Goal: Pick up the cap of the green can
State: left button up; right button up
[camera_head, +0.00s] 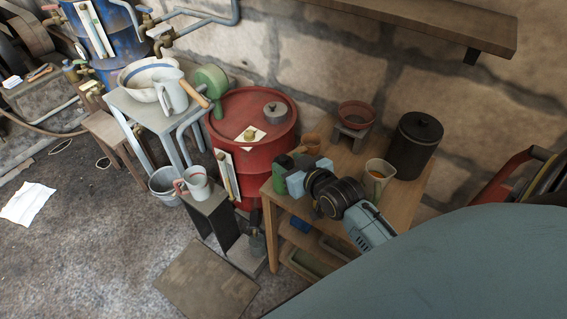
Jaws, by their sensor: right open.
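The green can (279,180) stands at the left end of the wooden table, partly hidden by my right gripper. A small dark cap (284,160) appears to sit on its top. My right gripper (306,175) reaches in from the lower right, with its pale blue fingers apart. The fingers are just right of the can and close to the cap. I see nothing held between them, and cannot tell whether a finger touches the can. My left gripper is not in view.
A red drum (262,108) stands left of the wooden table (412,192). A shelf (430,22) overhangs the back.

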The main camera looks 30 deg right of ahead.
aim_at(285, 159)
jog(key=b+x, duration=0.1)
jog(key=x, duration=0.4)
jog(key=shift+w+d+r, duration=0.1)
jog(key=shift+w+r, duration=0.05)
jog(key=shift+w, duration=0.05)
grip_shut()
